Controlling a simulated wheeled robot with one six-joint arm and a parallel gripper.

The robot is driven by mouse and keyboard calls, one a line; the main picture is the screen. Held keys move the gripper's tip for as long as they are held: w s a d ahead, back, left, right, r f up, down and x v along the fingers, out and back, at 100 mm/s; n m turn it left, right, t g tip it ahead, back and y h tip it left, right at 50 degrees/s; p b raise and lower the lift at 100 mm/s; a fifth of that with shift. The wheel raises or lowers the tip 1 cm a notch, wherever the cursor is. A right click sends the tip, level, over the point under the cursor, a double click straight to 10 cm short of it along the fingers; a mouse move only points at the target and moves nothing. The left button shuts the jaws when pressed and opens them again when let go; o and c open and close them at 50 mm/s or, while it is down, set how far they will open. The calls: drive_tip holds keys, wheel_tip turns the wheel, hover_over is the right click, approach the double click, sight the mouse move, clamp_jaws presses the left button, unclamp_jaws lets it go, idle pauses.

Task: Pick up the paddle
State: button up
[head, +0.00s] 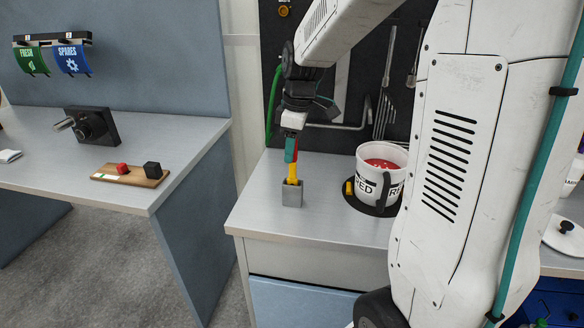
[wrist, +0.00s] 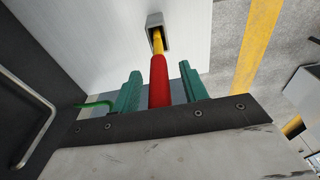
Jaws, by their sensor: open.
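The paddle (head: 292,172) has a yellow shaft and a red handle. It stands upright in a small grey square holder (head: 291,195) on the counter, and its lower end is hidden inside. My gripper (head: 291,150) is above the holder at the handle. In the wrist view, the red handle (wrist: 158,82) lies between the two green fingers of my gripper (wrist: 160,72), with a visible gap on each side. The jaws are open. The holder also shows in the wrist view (wrist: 154,19).
A white mug (head: 396,172) with red contents sits on a dark round mat right of the holder. Tools hang on the dark back panel (head: 345,100). A left table (head: 190,135) carries a wooden board (head: 150,180) with a red and a black block.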

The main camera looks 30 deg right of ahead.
clamp_jaws()
